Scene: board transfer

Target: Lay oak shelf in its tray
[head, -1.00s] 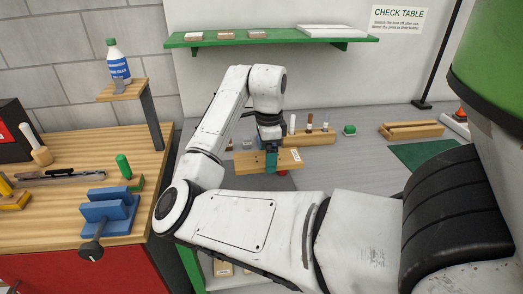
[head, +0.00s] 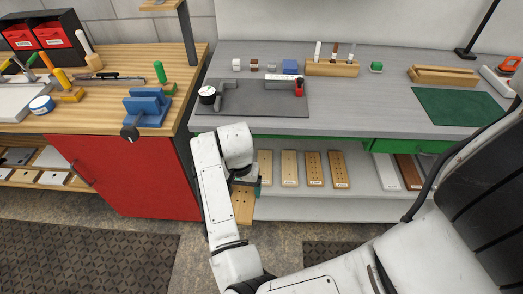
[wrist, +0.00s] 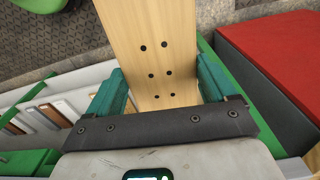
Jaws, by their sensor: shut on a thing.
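My gripper (wrist: 162,88) is shut on a pale wooden board with dark holes, which I take for the oak shelf (wrist: 150,35). The teal fingers press its two long edges. In the head view the board (head: 243,208) hangs beside the lower shelf's left end, below bench height, partly hidden by my arm. Several similar wooden boards (head: 289,170) stand or lie side by side on the lower shelf (head: 330,207). I cannot make out a separate tray for the held board.
The red cabinet (head: 125,180) stands close left of the held board. The grey bench top (head: 345,115) is above, with a dark mat (head: 255,108) and a green mat (head: 455,107). White and brown boards (head: 408,172) are farther right on the lower shelf.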

